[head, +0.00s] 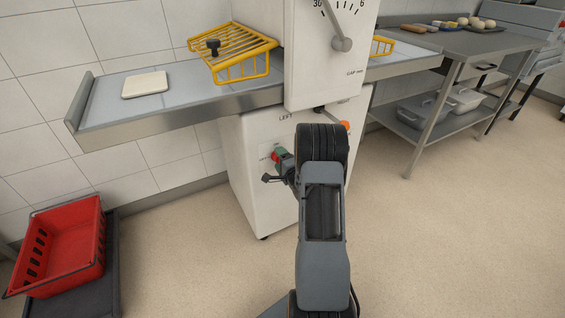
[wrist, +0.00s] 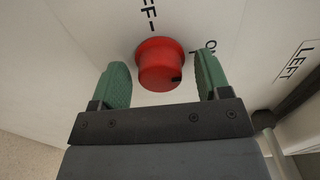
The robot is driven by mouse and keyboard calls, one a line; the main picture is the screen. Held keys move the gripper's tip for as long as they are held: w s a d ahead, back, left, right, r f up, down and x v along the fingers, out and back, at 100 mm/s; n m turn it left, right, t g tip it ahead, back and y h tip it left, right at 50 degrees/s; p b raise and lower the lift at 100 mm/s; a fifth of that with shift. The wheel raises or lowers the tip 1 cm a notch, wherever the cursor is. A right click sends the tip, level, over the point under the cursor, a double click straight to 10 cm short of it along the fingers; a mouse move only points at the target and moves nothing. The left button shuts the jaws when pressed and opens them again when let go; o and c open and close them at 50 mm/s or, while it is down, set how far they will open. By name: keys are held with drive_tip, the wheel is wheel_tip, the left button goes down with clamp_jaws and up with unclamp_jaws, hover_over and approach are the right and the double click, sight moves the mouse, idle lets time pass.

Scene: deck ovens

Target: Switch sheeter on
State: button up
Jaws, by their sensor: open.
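The sheeter (head: 253,170) is a white machine with a flat belt table. On its lower white body is a red round knob (wrist: 161,64), with a dark mark on its rim at the lower right. The wrist view shows "OFF" lettering above the knob and "ON" to its right. My gripper (wrist: 160,80) has green fingers, one on each side of the knob. It is open, with gaps between the fingers and the knob. In the head view the red knob (head: 275,157) shows small beside my gripper (head: 279,160), partly hidden by it.
A yellow wire guard (head: 240,50) and a pale dough slab (head: 145,85) are on the belt table. A lever dial (head: 341,43) is above, an orange button (head: 345,125) at right. A red crate (head: 62,245) stands at left.

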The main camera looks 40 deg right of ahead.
drive_tip(key=s+a+p, duration=0.2)
drive_tip(key=s, duration=1.1)
drive_tip(key=shift+s+p, duration=0.3)
drive_tip(key=shift+s, duration=0.05)
drive_tip(key=shift+d, duration=0.1)
